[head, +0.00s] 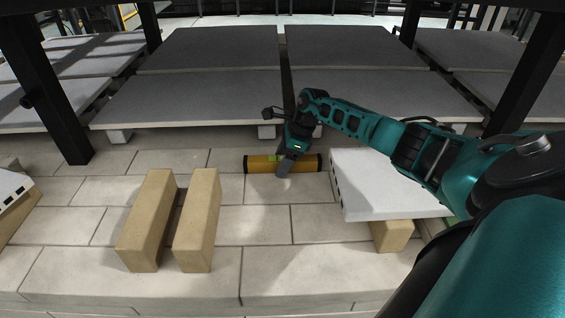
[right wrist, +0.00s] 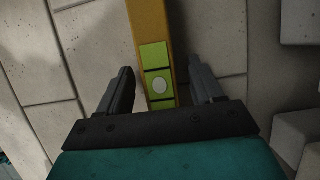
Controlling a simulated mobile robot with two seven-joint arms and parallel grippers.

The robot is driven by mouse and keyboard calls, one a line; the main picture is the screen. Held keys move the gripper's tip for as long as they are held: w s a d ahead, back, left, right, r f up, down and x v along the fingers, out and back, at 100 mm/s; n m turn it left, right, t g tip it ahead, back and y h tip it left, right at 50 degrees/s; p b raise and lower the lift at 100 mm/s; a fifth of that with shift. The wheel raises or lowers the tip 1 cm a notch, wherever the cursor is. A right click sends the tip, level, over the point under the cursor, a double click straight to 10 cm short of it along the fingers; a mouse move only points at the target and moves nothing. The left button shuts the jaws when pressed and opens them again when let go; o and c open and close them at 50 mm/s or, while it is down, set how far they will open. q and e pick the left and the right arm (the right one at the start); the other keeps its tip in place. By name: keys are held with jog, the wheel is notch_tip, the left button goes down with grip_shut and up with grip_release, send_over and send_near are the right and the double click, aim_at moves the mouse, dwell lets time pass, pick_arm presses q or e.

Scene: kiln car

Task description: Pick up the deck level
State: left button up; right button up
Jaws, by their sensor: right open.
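The deck level is a yellow-orange bar with dark ends (head: 260,164), lying flat on the pale brick deck in the middle of the head view. In the right wrist view the level (right wrist: 148,22) runs up the picture, with a bright green vial window. My right gripper (head: 282,170) is over the level and hides part of it. In the right wrist view my right gripper (right wrist: 165,85) is open, with one finger on each side of the level and a gap to each. I cannot tell how far down the fingers reach. My left gripper is not in view.
Two tan blocks (head: 147,220) (head: 197,220) stand on the deck at front left. A white slab (head: 375,190) rests on a tan block (head: 391,236) right of the level. Grey shelves (head: 190,98) on short supports lie behind. Dark posts (head: 50,90) stand at the sides.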

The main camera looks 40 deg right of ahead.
jog(key=c, duration=1.2)
grip_shut()
jog(key=shift+r, duration=0.1)
